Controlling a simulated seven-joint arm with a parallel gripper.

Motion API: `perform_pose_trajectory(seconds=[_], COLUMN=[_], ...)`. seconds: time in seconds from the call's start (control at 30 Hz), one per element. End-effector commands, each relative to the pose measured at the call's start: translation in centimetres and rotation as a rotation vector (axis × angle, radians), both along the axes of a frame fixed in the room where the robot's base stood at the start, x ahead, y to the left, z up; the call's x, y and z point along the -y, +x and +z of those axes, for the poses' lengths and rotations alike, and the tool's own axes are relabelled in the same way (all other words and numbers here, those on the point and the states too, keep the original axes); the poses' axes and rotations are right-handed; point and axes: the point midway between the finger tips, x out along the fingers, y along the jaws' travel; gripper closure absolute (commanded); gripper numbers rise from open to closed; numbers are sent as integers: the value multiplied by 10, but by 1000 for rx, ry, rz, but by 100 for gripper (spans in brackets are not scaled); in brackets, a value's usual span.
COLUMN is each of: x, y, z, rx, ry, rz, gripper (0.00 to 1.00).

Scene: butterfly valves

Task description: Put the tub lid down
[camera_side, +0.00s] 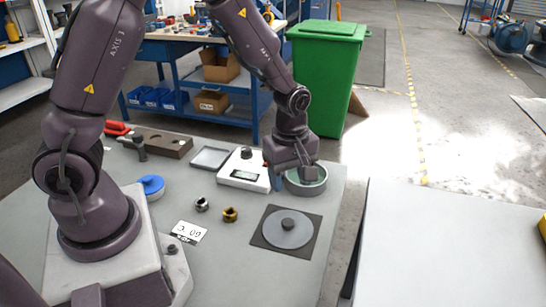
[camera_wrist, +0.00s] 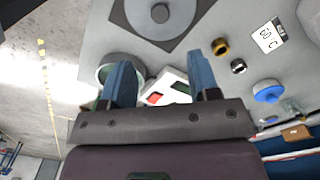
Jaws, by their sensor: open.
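The tub lid (camera_side: 288,228) is a flat grey disc with a dark knob. It lies on a dark square mat (camera_side: 270,244) near the front right of the table. It also shows in the wrist view (camera_wrist: 178,22) at the top, knob facing up. The round grey tub (camera_side: 318,187) with a greenish inside stands behind the mat, uncovered. In the wrist view the tub (camera_wrist: 102,70) is partly hidden by one finger. My gripper (camera_side: 302,172) is above the tub, apart from the lid. In the wrist view its blue fingers (camera_wrist: 170,58) are spread with nothing between them.
A white scale (camera_side: 244,180) with a dark knob-like piece stands left of the tub. A grey tray (camera_side: 210,158), a blue-lidded pot (camera_side: 151,186), two small metal nuts (camera_side: 230,214) and a label card (camera_side: 189,232) are farther left. A green bin (camera_side: 325,80) stands behind the table.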

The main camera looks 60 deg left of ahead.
Motion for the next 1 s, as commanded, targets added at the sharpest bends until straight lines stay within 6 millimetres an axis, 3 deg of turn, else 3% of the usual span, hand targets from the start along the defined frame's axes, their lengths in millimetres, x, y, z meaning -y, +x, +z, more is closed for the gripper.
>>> perform_pose_trajectory(seconds=[0.17, 0.27, 0.5, 0.73, 1.0], x=[3, 5, 6, 4, 3], y=[-9, -26, -84, -136, -153], z=[57, 99, 176, 208, 214], rx=[89, 162, 316, 381, 384], ry=[-12, 2, 131, 311, 388], rz=[-230, -446, -979, -1369, -1511], gripper=[45, 45, 45, 45, 45])
